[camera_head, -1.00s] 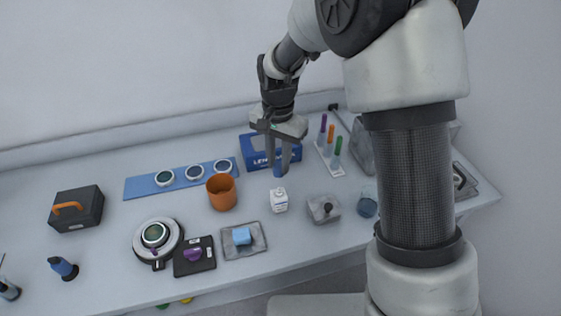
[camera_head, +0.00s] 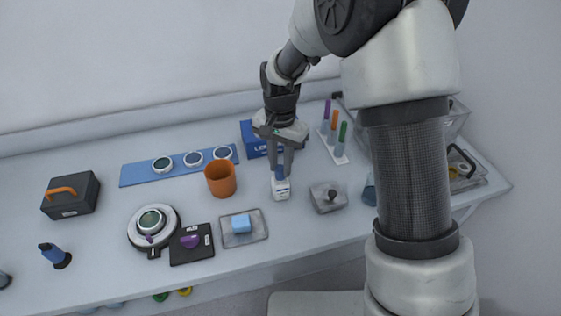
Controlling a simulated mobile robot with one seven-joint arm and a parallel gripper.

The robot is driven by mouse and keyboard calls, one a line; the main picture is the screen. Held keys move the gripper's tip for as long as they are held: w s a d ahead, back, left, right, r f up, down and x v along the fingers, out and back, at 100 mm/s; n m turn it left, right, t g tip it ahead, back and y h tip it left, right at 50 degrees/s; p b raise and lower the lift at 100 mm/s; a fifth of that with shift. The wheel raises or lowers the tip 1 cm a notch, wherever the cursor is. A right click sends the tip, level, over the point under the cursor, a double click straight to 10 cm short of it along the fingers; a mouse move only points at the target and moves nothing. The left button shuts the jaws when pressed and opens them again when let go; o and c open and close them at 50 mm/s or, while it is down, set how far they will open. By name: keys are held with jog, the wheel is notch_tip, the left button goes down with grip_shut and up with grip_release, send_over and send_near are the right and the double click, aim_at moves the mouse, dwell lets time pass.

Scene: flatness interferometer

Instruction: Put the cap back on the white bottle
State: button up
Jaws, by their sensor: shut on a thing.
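The white bottle (camera_head: 281,189) stands upright on the bench, right of the orange cup. My gripper (camera_head: 281,171) points down right over it. The cap is at the bottle's top in the picture. I cannot tell whether it touches the neck, because the fingers and cap hide the bottle's mouth.
The orange cup (camera_head: 220,179) stands close on the left and a grey block with a dark knob (camera_head: 328,197) close on the right. A blue box (camera_head: 250,141) and a rack of coloured tubes (camera_head: 337,153) stand behind. A grey tray with a blue cloth (camera_head: 258,235) lies in front.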

jog(key=shift+f, duration=0.5)
dwell(0.4)
dwell(0.3)
jog(key=o, duration=1.6)
jog(key=shift+c, duration=0.2)
jog(key=shift+r, duration=0.1)
jog(key=shift+r+p, duration=2.15)
jog(key=shift+r, duration=1.3)
grip_shut()
